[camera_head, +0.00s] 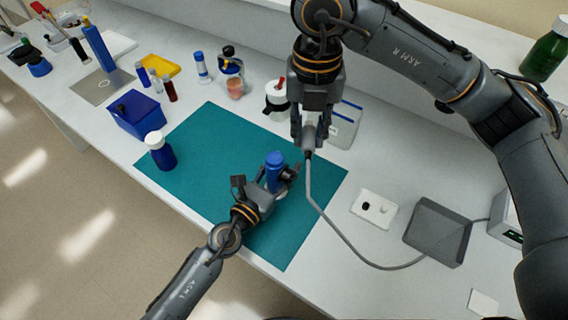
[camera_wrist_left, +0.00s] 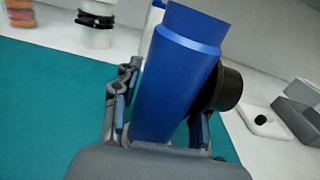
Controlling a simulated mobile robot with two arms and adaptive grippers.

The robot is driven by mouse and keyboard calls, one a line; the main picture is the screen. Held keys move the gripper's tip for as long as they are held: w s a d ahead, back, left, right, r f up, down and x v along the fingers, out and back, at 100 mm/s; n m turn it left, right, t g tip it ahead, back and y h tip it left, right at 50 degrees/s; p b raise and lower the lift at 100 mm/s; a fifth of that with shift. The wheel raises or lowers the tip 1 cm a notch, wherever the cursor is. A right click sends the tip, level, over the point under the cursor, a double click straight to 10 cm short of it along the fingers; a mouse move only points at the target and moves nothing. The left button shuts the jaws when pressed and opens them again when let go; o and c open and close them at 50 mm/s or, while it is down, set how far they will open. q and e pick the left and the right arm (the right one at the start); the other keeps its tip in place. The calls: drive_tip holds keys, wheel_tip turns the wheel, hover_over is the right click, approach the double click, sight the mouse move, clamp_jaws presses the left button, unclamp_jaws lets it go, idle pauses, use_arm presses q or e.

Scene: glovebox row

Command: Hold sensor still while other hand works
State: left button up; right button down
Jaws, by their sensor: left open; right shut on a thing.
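My right gripper (camera_head: 309,140) is shut on a grey sensor (camera_head: 308,154) with a grey cable, above the back part of the teal mat. My left gripper (camera_head: 267,182) is open, low over the mat's front part. A blue cylinder (camera_head: 274,170) stands between its fingers; in the left wrist view the blue cylinder (camera_wrist_left: 180,75) rises tilted between the two fingers, and I cannot tell if they touch it. A dark round part (camera_wrist_left: 222,90) shows beside it there. The cylinder's lower end is hidden by the gripper.
The teal mat (camera_head: 210,180) has a blue bottle with a white cap (camera_head: 160,152) at its left edge. The cable runs to a grey tray (camera_head: 440,232) at the right. A white plate (camera_head: 373,208) lies between. Bottles and a blue box (camera_head: 137,115) stand farther left.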

use_arm(q)
drive_tip(key=shift+w+d, duration=0.2)
drive_tip(key=shift+w, duration=0.05)
clamp_jaws()
idle(1.1)
use_arm(e)
drive_tip(key=s+d+f+n, duration=0.2)
drive_tip(key=d+f+n, duration=0.1)
drive_tip(key=f+n, duration=0.3)
drive_tip(key=s+d+f+n, duration=0.3)
drive_tip(key=f+n, duration=0.3)
drive_tip(key=f, duration=0.2)
drive_tip(key=shift+d+f, duration=0.15)
drive_tip(key=shift+f, duration=0.1)
